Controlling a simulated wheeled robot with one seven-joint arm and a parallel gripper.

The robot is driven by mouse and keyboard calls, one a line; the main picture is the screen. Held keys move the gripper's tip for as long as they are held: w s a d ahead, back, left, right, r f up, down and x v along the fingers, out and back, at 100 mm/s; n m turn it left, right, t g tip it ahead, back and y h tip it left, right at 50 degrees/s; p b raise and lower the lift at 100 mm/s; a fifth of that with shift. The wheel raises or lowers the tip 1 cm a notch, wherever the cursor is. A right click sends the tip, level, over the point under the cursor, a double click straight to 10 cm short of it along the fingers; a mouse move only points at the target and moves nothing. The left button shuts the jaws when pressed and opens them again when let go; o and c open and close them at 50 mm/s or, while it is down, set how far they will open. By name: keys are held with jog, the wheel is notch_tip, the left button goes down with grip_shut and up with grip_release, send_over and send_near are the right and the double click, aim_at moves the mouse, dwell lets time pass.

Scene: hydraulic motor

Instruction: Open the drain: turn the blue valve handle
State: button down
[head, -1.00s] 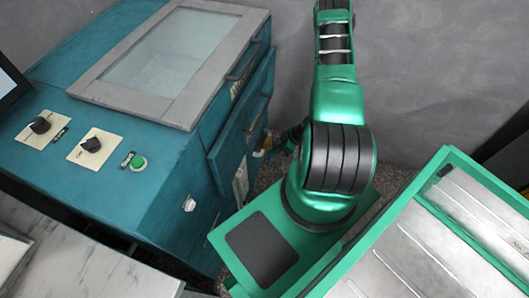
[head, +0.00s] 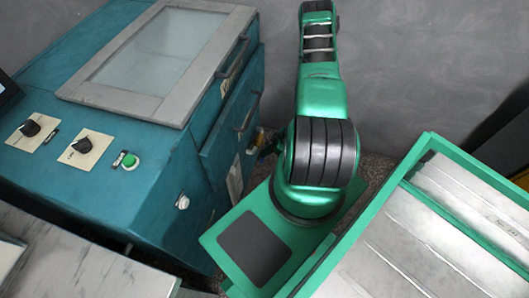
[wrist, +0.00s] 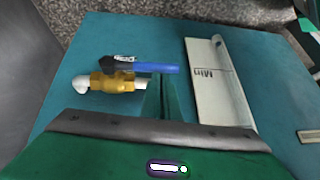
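In the head view, the brass valve (head: 259,137) shows small on the machine's right side; my arm hides most of the area around my gripper.
A whitish plate (wrist: 215,85) marked "MIN" stands right of the handle on the teal machine (head: 150,190). The machine has drawer-like fronts with handles (head: 245,115) near the valve. A green-rimmed tray (head: 345,240) is at right. A grey wall (head: 420,60) is behind my arm.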

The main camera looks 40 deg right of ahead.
jog(key=shift+a, duration=0.2)
jog(key=shift+r, duration=0.25)
jog(key=r, duration=0.4)
jog(key=shift+w, duration=0.3)
jog(key=v, duration=0.9)
jog(key=shift+s+a, duration=0.2)
jog(key=shift+s, duration=0.2)
jog(key=shift+r, duration=0.1)
